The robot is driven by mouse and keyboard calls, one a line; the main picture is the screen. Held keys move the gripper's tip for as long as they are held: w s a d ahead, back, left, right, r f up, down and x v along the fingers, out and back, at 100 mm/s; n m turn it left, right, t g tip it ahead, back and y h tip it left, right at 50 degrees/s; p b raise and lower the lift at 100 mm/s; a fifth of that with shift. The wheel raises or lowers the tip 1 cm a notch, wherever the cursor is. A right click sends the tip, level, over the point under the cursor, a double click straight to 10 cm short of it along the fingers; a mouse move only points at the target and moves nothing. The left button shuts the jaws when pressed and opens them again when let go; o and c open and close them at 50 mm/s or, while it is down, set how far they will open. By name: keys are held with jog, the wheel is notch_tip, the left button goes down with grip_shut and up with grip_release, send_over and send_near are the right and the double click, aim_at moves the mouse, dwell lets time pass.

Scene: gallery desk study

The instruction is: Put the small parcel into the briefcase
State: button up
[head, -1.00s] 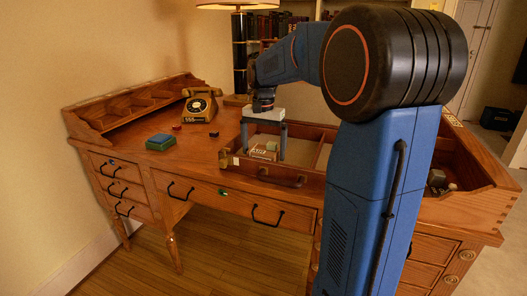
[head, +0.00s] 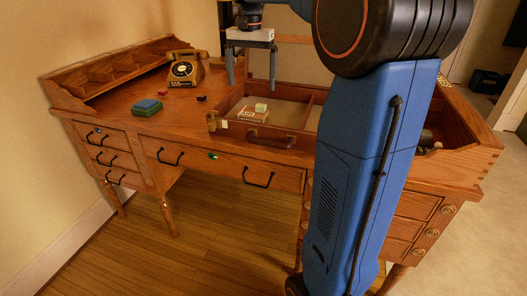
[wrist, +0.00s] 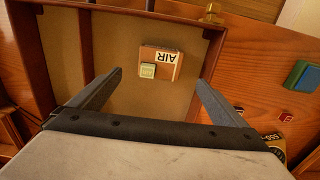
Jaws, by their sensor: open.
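The briefcase (head: 290,139) lies open on the desk, a brown case with a tan lining and a handle on its front wall. It also shows in the wrist view (wrist: 45,70). The small parcel (head: 246,114), a brown box with a white AIR label, rests on the lining in the left part of the case.
A dial telephone (head: 185,68) stands at the back left of the desk. A green and blue block stack (head: 146,106) and small red blocks (head: 201,98) lie left of the case. The desk's right tray (head: 462,140) has raised wooden walls. Bare desk top lies around the blocks.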

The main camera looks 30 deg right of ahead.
jog(key=s+a+f+n+t, duration=0.1)
jog(key=s+a+f+n, duration=0.2)
jog(key=s+f, duration=0.3)
jog(key=s+a+f+n+t, duration=0.2)
jog(key=s+a+f, duration=0.3)
jog(key=s, duration=0.8)
jog(key=s+a+f+n+t, duration=0.1)
jog(key=s+a+f+n, duration=0.4)
jog(key=s, duration=0.5)
jog(key=shift+s+f+t, duration=0.2)
jog(key=shift+f+t, duration=0.2)
jog(key=shift+f, duration=0.55)
jog(key=shift+a, duration=0.1)
